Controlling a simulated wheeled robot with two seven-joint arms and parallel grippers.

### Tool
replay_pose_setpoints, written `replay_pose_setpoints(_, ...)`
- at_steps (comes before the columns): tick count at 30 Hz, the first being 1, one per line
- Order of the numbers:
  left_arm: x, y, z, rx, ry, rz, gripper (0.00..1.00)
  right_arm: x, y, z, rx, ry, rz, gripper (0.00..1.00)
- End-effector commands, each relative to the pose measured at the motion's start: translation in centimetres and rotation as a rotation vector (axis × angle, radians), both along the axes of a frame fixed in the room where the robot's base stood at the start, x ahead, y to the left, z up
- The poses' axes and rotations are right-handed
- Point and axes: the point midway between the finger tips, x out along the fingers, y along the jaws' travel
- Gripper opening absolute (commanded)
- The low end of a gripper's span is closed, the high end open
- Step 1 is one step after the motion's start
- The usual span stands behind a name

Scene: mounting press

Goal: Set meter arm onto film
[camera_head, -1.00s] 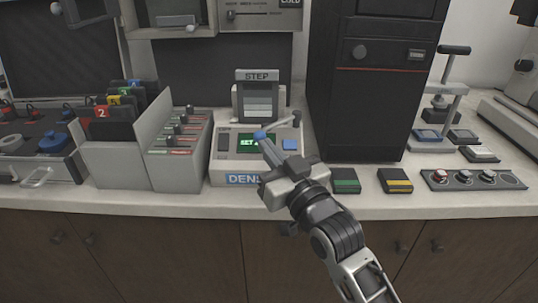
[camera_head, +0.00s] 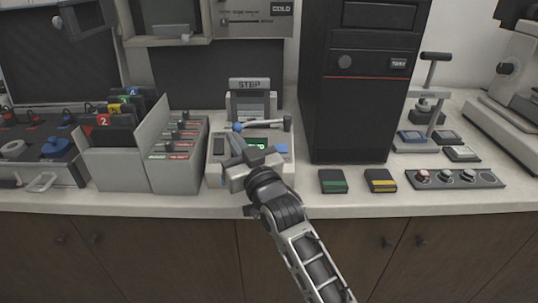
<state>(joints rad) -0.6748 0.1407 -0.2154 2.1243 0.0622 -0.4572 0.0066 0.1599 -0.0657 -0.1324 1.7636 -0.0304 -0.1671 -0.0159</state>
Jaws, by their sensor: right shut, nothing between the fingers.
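The meter arm (camera_head: 262,125) is a thin grey bar with a blue ball at its left end. It lies across the upper part of a grey and white meter box (camera_head: 217,173) with a green-lit display and a blue button. A grey piece marked STEP (camera_head: 249,84), with a striped grey panel below the label, stands upright behind the arm. I cannot tell whether this is the film or its holder. My left gripper is out of view.
A grey rack (camera_head: 117,172) with coloured tabs and a sloped switch panel (camera_head: 178,150) stand left of the box. A tall black cabinet (camera_head: 355,120) stands at right. A green-striped block (camera_head: 333,181), a yellow-striped block (camera_head: 381,180) and a knob panel (camera_head: 453,179) lie along the front.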

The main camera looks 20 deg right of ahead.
Motion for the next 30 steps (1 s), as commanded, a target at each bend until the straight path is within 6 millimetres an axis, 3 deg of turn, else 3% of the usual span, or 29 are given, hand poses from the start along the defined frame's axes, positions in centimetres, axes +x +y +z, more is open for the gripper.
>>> replay_pose_setpoints(11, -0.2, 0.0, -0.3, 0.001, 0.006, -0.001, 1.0, -1.0, -0.1, -0.3, 0.0, 0.001, 0.0, 0.0)
replay_pose_setpoints(14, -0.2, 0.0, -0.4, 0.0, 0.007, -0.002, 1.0, -2.6, -0.3, -0.7, 0.001, 0.002, 0.0, 0.0)
replay_pose_setpoints(24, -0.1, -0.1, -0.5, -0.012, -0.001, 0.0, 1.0, -10.6, -1.3, -2.3, 0.001, 0.003, 0.0, 0.0)
replay_pose_setpoints(30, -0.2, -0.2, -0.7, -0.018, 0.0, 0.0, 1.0, -14.0, -1.8, -2.9, 0.0, 0.002, 0.0, 0.0)
